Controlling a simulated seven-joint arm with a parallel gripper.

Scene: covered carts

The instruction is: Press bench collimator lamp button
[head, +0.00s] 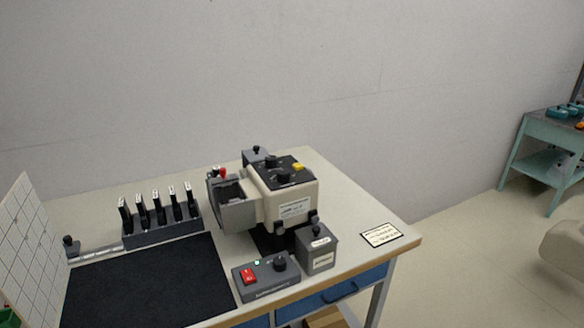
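A beige and dark grey bench device (290,204), which looks like the collimator, stands on the worktable. Its grey open-fronted housing (238,208) faces left. A yellow button (298,167) and dark knobs sit on its black top. A red button or cap (222,172) shows behind the housing. The labels are too small to read. My gripper is not in view.
A grey box (316,250) stands right of the control box. A rack (163,233) holds several black upright pieces. A black mat (150,285) and a white grid board (30,245) are at left. A label card (381,234) lies right. A teal cart (548,140) stands far right.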

